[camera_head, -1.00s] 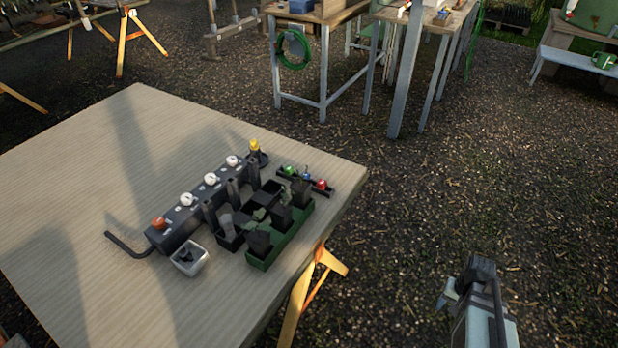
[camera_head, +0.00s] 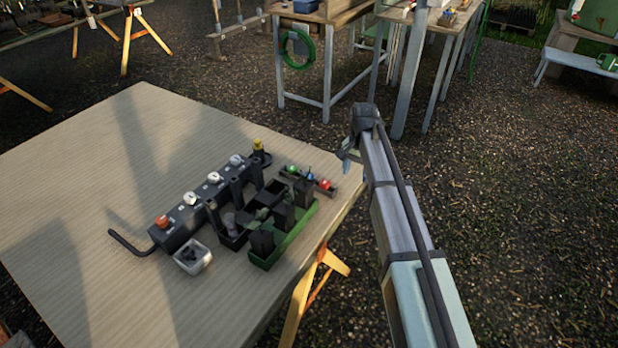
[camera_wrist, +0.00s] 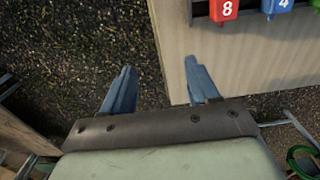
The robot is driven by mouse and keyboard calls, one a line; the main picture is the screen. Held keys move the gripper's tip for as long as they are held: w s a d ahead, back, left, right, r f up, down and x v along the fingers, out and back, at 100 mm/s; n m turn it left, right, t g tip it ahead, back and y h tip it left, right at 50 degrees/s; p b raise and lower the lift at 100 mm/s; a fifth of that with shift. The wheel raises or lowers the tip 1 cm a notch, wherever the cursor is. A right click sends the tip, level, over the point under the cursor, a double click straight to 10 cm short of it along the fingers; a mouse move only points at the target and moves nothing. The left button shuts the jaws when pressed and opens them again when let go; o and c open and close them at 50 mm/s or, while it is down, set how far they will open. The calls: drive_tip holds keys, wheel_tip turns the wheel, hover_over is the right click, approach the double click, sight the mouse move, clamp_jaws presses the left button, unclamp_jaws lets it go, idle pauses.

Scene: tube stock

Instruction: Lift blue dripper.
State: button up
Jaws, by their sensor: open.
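The blue dripper (camera_head: 308,177) sits in a small dark rack near the table's right edge, between a green dripper (camera_head: 291,170) and a red dripper (camera_head: 325,185). In the wrist view the blue dripper (camera_wrist: 277,6) carries a "4" and is cut off by the top edge; the red one (camera_wrist: 223,9) carries an "8". My gripper (camera_head: 346,160) hangs just off the table's right edge, to the right of the rack. In the wrist view my gripper's two blue fingers (camera_wrist: 160,85) are apart with nothing between them, below the drippers in the picture.
The dark rack (camera_wrist: 200,20) holds the drippers. Left of it stand black pots in a green tray (camera_head: 288,243), a grey block with knobs (camera_head: 181,226) and a small white container (camera_head: 193,257). The table's (camera_head: 70,200) left part is clear. Other workbenches stand behind.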

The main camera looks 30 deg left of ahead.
wheel_tip(320, 180, up, 9)
hover_over(308, 174)
wheel_tip(308, 174, down, 14)
drive_tip(key=shift+d+r, duration=0.1)
clamp_jaws()
idle(0.5)
